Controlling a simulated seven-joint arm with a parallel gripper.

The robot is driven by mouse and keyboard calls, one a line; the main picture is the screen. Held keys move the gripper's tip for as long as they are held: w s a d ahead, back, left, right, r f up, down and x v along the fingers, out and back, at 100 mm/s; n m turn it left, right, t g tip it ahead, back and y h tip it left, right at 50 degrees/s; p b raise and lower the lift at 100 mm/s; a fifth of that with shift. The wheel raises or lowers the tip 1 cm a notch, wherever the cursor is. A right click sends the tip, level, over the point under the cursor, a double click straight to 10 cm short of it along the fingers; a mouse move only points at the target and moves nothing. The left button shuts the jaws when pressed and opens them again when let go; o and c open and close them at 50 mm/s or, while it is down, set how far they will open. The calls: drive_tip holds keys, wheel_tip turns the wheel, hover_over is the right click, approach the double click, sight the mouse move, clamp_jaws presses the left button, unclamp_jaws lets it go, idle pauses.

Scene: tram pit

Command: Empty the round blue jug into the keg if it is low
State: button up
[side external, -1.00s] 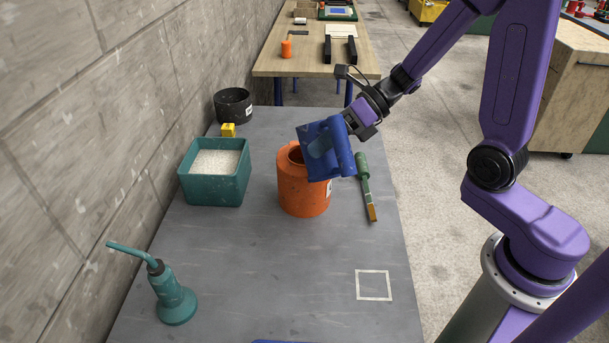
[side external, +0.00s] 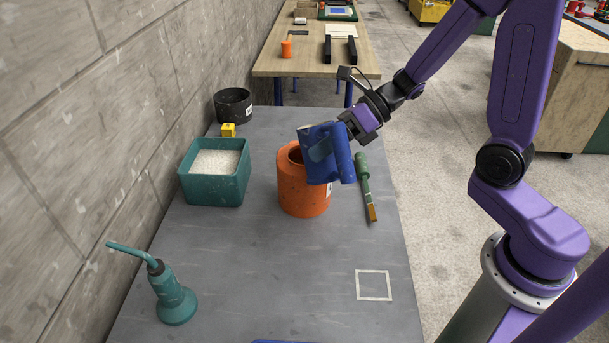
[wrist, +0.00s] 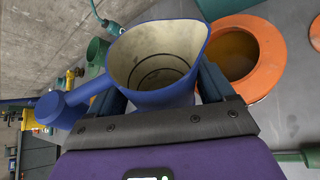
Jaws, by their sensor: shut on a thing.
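The blue jug (side external: 322,150) is tilted, above and partly in front of the orange keg's (side external: 298,195) right side. My gripper (side external: 348,127) is shut on the jug. In the wrist view, the jug (wrist: 190,32) sits between my two fingers, its mouth facing the camera. Its pale inside shows ring lines and no clear pool of liquid. The keg (wrist: 277,50) stands upright beside it, with brownish contents visible through its round opening. In the side view the jug hides part of the keg's opening. No stream of liquid shows.
A teal bin (side external: 215,192) of white grains stands left of the keg, with a yellow block (side external: 228,130) and black pot (side external: 233,105) behind. A green-handled brush (side external: 366,185) lies right. A teal oil can (side external: 172,295) stands front left. A white square outline (side external: 373,285) is bare.

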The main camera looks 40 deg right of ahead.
sight(323, 124)
drive_tip(key=shift+r, duration=3.45)
drive_tip(key=shift+n+t, duration=0.7)
drive_tip(key=shift+t, duration=0.2)
drive_tip(key=shift+w+n+t, duration=0.1)
drive_tip(key=shift+n+t, duration=0.2)
drive_tip(key=shift+n+t, duration=0.7)
drive_tip(key=shift+h, duration=0.3)
